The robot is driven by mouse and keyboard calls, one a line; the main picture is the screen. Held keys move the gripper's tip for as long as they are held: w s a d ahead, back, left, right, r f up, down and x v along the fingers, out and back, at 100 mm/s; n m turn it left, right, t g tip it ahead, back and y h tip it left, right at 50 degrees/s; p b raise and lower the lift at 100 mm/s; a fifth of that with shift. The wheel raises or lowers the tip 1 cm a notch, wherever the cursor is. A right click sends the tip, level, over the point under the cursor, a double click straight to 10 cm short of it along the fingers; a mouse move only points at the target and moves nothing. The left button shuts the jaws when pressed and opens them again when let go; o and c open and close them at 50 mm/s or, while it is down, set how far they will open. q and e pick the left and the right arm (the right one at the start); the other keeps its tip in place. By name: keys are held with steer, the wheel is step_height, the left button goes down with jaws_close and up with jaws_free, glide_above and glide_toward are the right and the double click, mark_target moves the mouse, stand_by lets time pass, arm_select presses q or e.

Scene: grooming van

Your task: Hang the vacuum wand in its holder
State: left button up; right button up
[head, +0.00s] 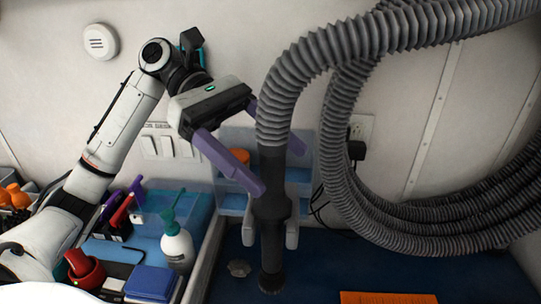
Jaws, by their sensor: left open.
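The vacuum wand (270,244) is a dark upright tube with a wider collar, in the middle of the head view. Its top joins a ribbed grey hose (283,98). Two pale prongs of the holder (292,233) show on either side of the wand just below the collar. I cannot tell whether the collar rests on them. My left gripper (282,168) is open, with one purple finger in front of the wand's upper part and the other partly hidden behind it. My right gripper is not in view.
Big hose loops (400,232) fill the right side. A blue shelf (232,203) with an orange container stands behind the wand. A spray bottle (177,246), a red pot (86,270) and a blue box (151,283) crowd the lower left. An orange sheet (388,297) lies at the bottom.

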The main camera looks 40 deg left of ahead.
arm_select(q)
steer(key=v, duration=0.9)
steer(key=shift+a+r, duration=0.15)
steer(key=shift+a, duration=0.15)
stand_by(0.9)
stand_by(0.5)
